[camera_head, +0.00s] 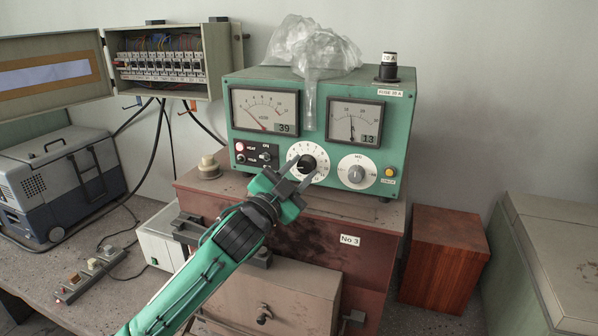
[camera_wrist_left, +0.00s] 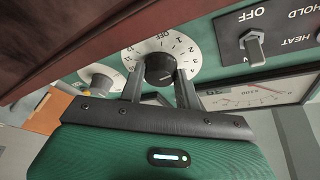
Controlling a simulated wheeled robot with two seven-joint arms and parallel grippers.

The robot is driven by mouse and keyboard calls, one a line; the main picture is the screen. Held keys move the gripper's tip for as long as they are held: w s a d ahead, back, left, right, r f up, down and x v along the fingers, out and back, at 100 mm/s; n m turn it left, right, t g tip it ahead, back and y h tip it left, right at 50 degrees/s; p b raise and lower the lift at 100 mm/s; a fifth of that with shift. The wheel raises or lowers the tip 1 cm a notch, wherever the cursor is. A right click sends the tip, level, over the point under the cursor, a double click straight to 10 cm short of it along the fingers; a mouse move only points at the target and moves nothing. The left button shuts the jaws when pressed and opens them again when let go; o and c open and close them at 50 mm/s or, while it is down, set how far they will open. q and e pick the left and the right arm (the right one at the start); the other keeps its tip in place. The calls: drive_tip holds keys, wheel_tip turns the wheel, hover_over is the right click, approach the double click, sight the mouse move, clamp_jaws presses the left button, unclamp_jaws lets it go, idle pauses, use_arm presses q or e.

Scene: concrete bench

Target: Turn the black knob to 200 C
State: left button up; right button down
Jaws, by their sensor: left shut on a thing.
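The black knob (camera_head: 306,163) sits at the centre of a white round numbered dial (camera_head: 319,153) on the front of a green instrument box (camera_head: 318,191). In the left wrist view the knob (camera_wrist_left: 159,69) sits between the two fingers of my left gripper (camera_wrist_left: 158,76), one finger at each side. In the head view my left gripper (camera_head: 303,171) reaches up from below and covers part of the dial. It is shut on the knob. Small numerals show around the dial, but the exact setting cannot be read. My right gripper is not in view.
A second dial with a grey knob (camera_head: 356,174) is to the right, and a toggle switch (camera_wrist_left: 254,46) is nearby. Two meters (camera_head: 265,110) are above, with 39 and 13 on their labels. Clear plastic wrap (camera_head: 312,45) hangs over the box. A brown cabinet (camera_head: 381,233) supports it.

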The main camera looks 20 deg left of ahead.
use_arm(q)
drive_tip(key=o, duration=1)
drive_tip(key=shift+c, duration=0.2)
drive_tip(key=shift+s+a+f+b, duration=0.1)
drive_tip(key=shift+s+f+b, duration=0.2)
drive_tip(key=shift+s+b, duration=0.05)
drive_tip(key=b+v, duration=0.5)
drive_tip(key=v, duration=0.8)
drive_tip(key=shift+b, duration=0.35)
